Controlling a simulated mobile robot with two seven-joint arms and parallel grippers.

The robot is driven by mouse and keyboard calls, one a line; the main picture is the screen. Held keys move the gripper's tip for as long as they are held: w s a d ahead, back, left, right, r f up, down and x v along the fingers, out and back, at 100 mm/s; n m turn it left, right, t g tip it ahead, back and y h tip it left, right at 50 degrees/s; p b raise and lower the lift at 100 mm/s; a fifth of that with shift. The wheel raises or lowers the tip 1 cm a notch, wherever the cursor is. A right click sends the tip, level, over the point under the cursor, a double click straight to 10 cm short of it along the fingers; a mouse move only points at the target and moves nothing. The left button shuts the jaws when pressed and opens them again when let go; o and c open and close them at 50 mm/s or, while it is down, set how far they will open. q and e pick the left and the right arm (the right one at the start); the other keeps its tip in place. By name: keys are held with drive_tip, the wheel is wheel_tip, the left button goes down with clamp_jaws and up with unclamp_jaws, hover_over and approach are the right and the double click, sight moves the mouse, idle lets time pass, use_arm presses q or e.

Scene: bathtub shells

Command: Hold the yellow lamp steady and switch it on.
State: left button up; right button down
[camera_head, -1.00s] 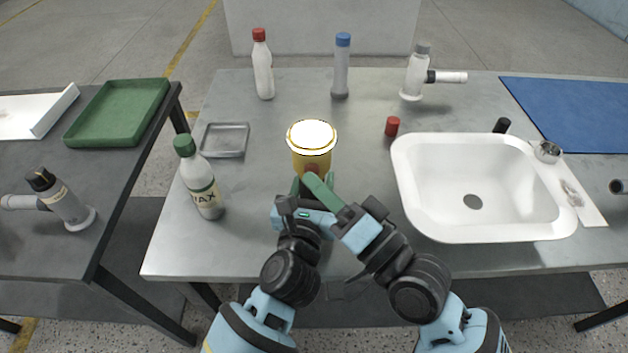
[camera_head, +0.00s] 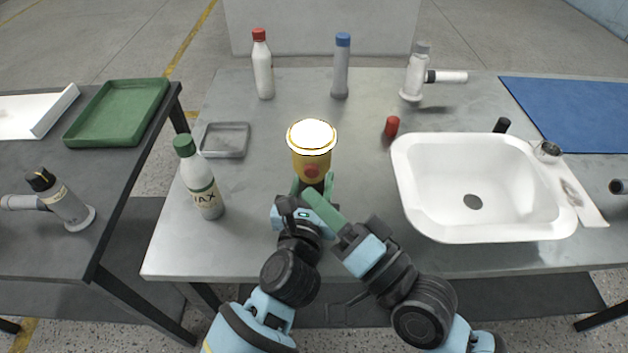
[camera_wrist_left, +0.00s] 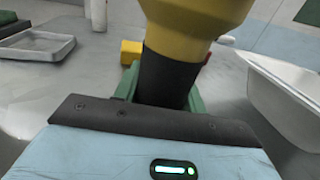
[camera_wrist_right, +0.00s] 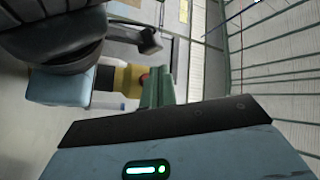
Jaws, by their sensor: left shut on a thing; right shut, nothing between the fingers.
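The yellow lamp (camera_head: 298,166) stands upright on the grey table, its round white top glowing brightly. A red button (camera_head: 312,171) is on its near side. My left gripper (camera_head: 312,187) is shut around the lamp's dark lower stem, which shows between its green fingers in the left wrist view (camera_wrist_left: 166,75). My right gripper (camera_head: 321,207) is shut and empty, just in front of the lamp and below the button, apart from it. In the right wrist view its closed fingers (camera_wrist_right: 158,88) appear beside the lamp's yellow body (camera_wrist_right: 127,79) and the red button (camera_wrist_right: 144,81).
A green-capped bottle (camera_head: 203,185) stands left of the lamp, near a small grey tray (camera_head: 225,140). A white sink (camera_head: 440,175) is to the right, with a red cap (camera_head: 392,126) by it. Several bottles stand along the back.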

drive_tip(key=shift+s, duration=2.1)
use_arm(q)
drive_tip(key=o, duration=1.2)
drive_tip(key=shift+c, duration=0.2)
drive_tip(key=shift+s+a, duration=0.25)
drive_tip(key=shift+s, duration=1)
drive_tip(key=shift+s+a, duration=0.25)
drive_tip(key=shift+s, duration=1)
drive_tip(key=shift+s+a, duration=0.25)
drive_tip(key=shift+s, duration=1)
